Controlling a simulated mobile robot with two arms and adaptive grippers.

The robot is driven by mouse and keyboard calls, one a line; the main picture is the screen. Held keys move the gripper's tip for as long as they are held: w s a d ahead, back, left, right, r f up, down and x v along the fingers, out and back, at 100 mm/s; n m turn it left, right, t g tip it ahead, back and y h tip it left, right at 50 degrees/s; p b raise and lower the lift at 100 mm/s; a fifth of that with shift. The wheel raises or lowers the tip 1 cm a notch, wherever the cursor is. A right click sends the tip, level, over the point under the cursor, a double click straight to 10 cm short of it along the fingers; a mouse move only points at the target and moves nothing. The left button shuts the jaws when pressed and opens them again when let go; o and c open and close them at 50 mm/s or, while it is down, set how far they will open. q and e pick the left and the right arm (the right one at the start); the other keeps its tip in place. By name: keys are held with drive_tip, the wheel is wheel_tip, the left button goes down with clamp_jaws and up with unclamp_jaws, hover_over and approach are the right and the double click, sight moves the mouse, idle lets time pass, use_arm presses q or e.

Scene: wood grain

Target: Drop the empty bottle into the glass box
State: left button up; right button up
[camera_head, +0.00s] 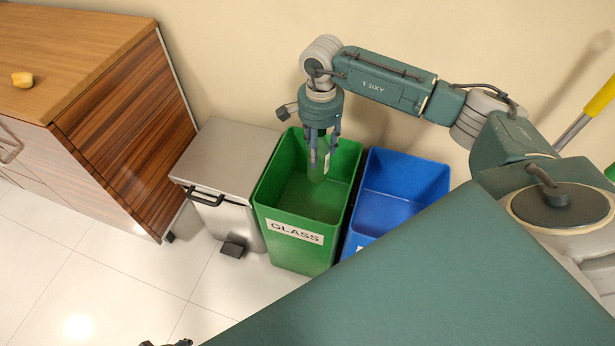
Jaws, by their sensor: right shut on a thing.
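The glass box is an open green bin (282,212) with a white "GLASS" label on its front, standing on the floor by the wall. My right gripper (321,140) points down over this bin, toward its back right side. It is shut on a green bottle (318,170), which hangs roughly upright between the fingers. The bottle is hard to make out against the green bin, and I cannot tell how far its lower end reaches into the bin. Only a small dark piece, perhaps of my left gripper, shows at the bottom edge.
A blue bin (400,180) stands right of the green one. A grey metal pedal bin (226,165) with a shut lid stands to its left. A wooden cabinet (120,130) with a small yellow item (22,79) on top is at the left. The tiled floor in front is clear.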

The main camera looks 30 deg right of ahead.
drive_tip(key=o, duration=1.4)
drive_tip(key=shift+r, duration=0.1)
wheel_tip(320, 180, up, 12)
drive_tip(key=shift+f, duration=0.1)
